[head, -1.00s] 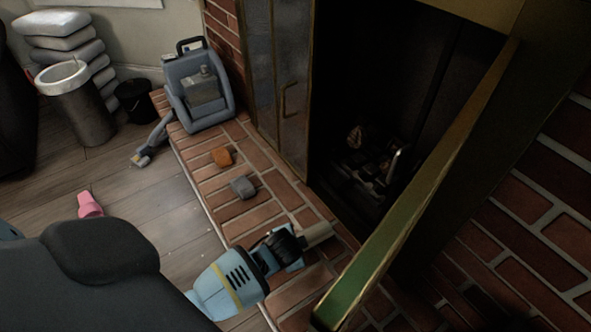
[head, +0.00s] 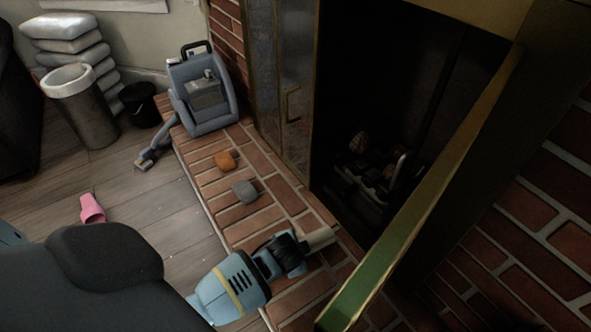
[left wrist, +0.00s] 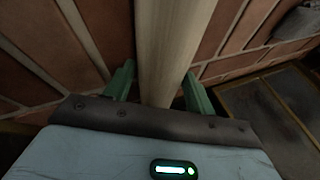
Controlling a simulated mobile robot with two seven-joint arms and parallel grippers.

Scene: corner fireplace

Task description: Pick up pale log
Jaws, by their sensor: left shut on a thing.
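The pale log (left wrist: 170,55) runs between the two green fingers of my left gripper (left wrist: 163,88) in the left wrist view. The fingers are shut on it. In the head view the end of the pale log (head: 320,239) sticks out beyond my left gripper (head: 300,248), over the brick hearth (head: 240,215). Most of the log is hidden by the gripper there. I cannot tell whether the log touches the bricks. My right gripper does not show.
The dark fireplace (head: 370,100) opens to the right, with a brass-edged door (head: 420,205). A pink object (head: 92,209) lies on the floor.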

